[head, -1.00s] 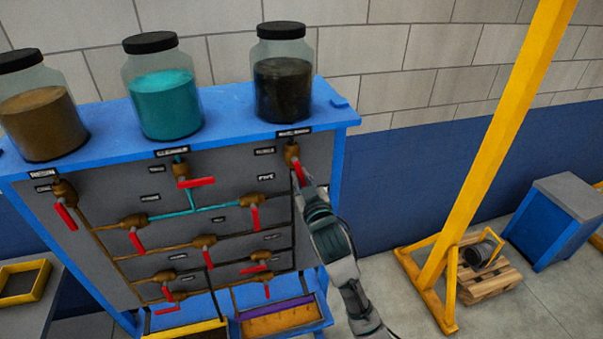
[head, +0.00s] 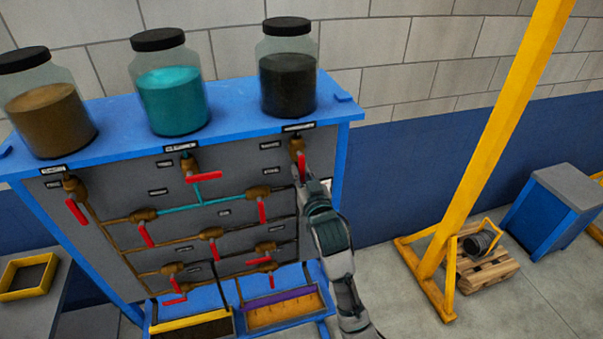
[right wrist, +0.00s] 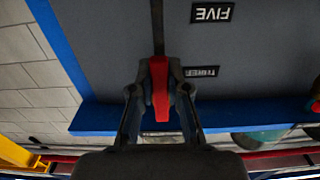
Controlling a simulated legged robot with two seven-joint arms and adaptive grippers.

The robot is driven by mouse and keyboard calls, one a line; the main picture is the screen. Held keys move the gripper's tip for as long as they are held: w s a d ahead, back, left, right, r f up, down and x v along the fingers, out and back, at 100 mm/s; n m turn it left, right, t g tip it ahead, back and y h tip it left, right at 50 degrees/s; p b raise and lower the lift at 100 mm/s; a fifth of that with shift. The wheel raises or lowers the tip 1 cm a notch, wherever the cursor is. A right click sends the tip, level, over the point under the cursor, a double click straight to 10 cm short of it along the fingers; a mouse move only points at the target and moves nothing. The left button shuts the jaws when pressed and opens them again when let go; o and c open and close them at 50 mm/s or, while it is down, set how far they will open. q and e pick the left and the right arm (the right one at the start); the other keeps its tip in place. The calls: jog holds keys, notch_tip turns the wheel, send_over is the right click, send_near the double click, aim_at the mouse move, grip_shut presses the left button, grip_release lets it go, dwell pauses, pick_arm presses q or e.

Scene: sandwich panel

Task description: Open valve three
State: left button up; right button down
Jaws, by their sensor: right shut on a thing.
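Valve three has a brass body (head: 297,146) at the top right of the grey panel, under the jar of dark contents. Its red handle (head: 302,168) hangs down along the pipe. My right gripper (head: 304,182) reaches it from below and partly hides it. In the right wrist view the red handle (right wrist: 160,85) lies between the two fingers of the right gripper (right wrist: 160,97), which is shut on it. A label reading THREE (right wrist: 201,71) is beside it, upside down. My left gripper is not in view.
Several other red-handled valves, such as the one under the teal jar (head: 203,178), sit on the panel to the left. Jars stand on the blue top (head: 230,112).

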jog(key=c, duration=1.2)
grip_release()
jog(key=shift+w+a+f, duration=0.1)
jog(key=shift+f, duration=0.5)
jog(key=shift+o, duration=0.4)
jog(key=shift+a+r, duration=0.1)
jog(key=shift+r, duration=0.1)
jog(key=v, duration=1.2)
jog(key=shift+w, duration=0.1)
